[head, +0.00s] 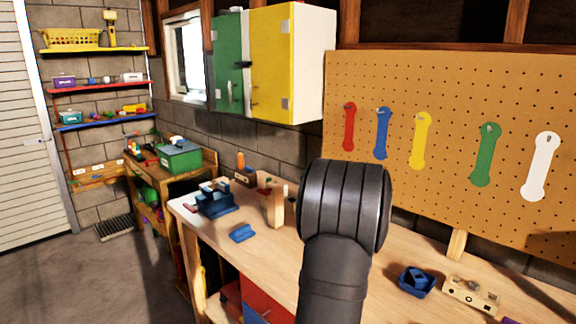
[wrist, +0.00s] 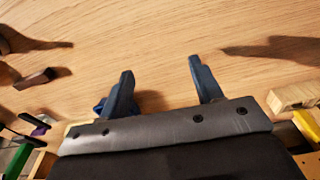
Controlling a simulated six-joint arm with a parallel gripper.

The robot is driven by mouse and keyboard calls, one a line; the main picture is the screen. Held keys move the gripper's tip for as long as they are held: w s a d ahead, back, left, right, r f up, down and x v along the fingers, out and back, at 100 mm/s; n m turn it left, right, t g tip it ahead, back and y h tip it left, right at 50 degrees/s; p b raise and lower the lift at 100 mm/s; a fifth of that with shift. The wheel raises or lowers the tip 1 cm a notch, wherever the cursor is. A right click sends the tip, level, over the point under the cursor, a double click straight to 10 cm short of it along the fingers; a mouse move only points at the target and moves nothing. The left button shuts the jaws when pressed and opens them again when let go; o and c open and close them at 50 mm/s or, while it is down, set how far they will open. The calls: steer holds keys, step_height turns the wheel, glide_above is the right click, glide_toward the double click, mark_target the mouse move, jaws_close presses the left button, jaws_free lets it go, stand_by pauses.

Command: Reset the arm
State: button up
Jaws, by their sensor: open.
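My gripper (wrist: 160,65) shows in the wrist view with its two dark blue fingers spread wide apart. Nothing is between the fingers; bare wooden bench top shows behind the gap. In the head view my dark arm (head: 345,210) rises over the workbench (head: 370,275), and its rounded joint is in front of the pegboard's lower left. My gripper cannot be made out there. A small blue thing (wrist: 99,107) shows beside the left finger in the wrist view, partly hidden by it.
A blue bin (head: 416,281) and a wooden block (head: 470,294) are to the right. The pegboard (head: 455,80) holds several coloured wrench shapes. Bench between is mostly clear.

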steer(key=a+f+n, duration=0.1)
steer(key=a+n, duration=0.1)
steer(key=a, duration=0.4)
steer(key=a+f+n, duration=0.1)
steer(key=a+n, duration=0.1)
steer(key=a, duration=0.4)
steer(key=a+f+n, duration=0.1)
steer(key=a+n, duration=0.1)
steer(key=a, duration=0.5)
steer(key=shift+w+a+f+y, duration=0.1)
steer(key=shift+f+y, duration=0.2)
steer(key=shift+w+d+r, duration=0.1)
steer(key=shift+d, duration=0.4)
steer(key=d+m, duration=0.1)
steer(key=d, duration=0.2)
steer(key=d+r+m, duration=0.1)
steer(key=d, duration=0.2)
steer(key=d+m, duration=0.1)
steer(key=d, duration=0.2)
steer(key=shift+w+d+r, duration=0.1)
steer(key=shift+w+r, duration=0.2)
steer(key=shift+r, duration=0.05)
steer(key=s+d+r+m, duration=0.1)
steer(key=d+r+m, duration=0.1)
steer(key=d, duration=0.9)
steer(key=shift+s+m, duration=0.25)
steer(key=shift+m, duration=0.65)
